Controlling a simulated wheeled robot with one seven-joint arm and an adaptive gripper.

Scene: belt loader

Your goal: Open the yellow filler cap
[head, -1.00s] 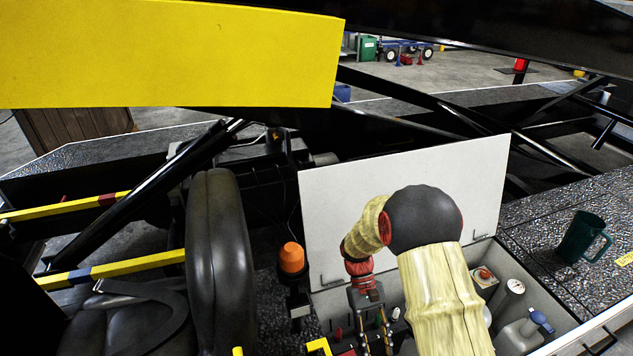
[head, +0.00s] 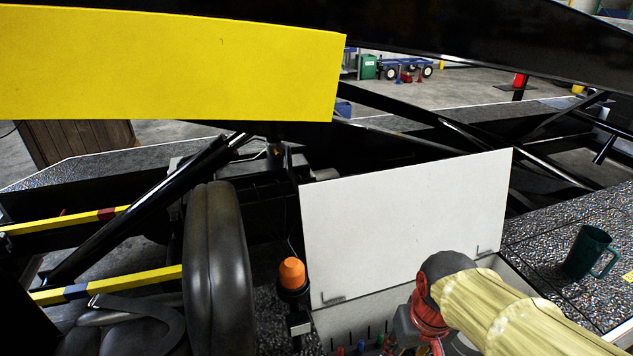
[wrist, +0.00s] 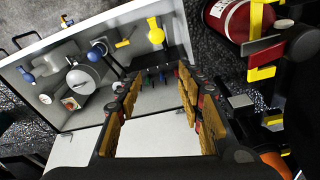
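A yellow cap-like part (wrist: 155,32) stands inside the open white compartment (wrist: 118,22) in the wrist view, near its upper right wall. I take it to be the filler cap. A smaller yellow piece (wrist: 123,43) is left of it. My gripper (wrist: 160,73) is open and empty, its two fingers spread below the yellow cap and apart from it. In the head view my wrist covers part of the compartment and the yellow cap does not show.
The raised white lid (head: 405,230) stands behind my arm. In the wrist view a jug with a blue cap (wrist: 46,64) and a round gauge (wrist: 83,78) sit in the compartment, and a red extinguisher (wrist: 228,18) lies beside it. An orange beacon (head: 292,273) and green mug (head: 587,252) flank the compartment.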

